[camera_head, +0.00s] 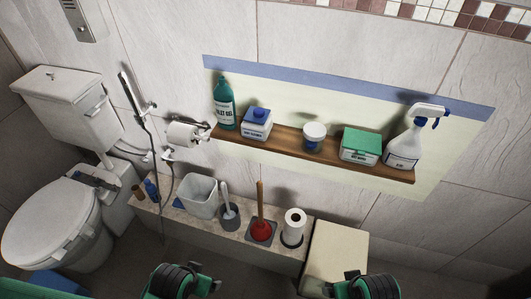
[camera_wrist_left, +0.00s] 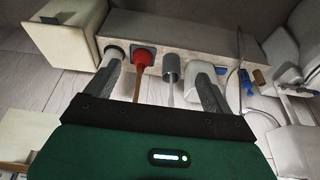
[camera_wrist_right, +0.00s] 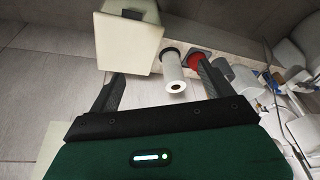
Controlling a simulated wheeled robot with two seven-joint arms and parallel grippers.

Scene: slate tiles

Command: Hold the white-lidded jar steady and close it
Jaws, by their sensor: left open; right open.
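The white-lidded jar (camera_head: 314,137) stands upright near the middle of the wooden wall shelf. Its white lid (camera_head: 315,130) sits on top above a blue-banded body; I cannot tell whether it is tight. My left gripper (camera_wrist_left: 157,78) is open and empty in the left wrist view. My right gripper (camera_wrist_right: 157,80) is open and empty in the right wrist view. In the head view only green and black parts of my arms show at the bottom edge, well below the shelf. The jar is in neither wrist view.
The wooden shelf (camera_head: 285,143) also holds a teal bottle (camera_head: 223,105), a blue-capped container (camera_head: 256,124), a green-lidded box (camera_head: 360,147) and a spray bottle (camera_head: 405,145). Below, a ledge carries a bin (camera_head: 197,197), brush, red plunger (camera_head: 261,229) and paper roll (camera_head: 293,226). A toilet stands left.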

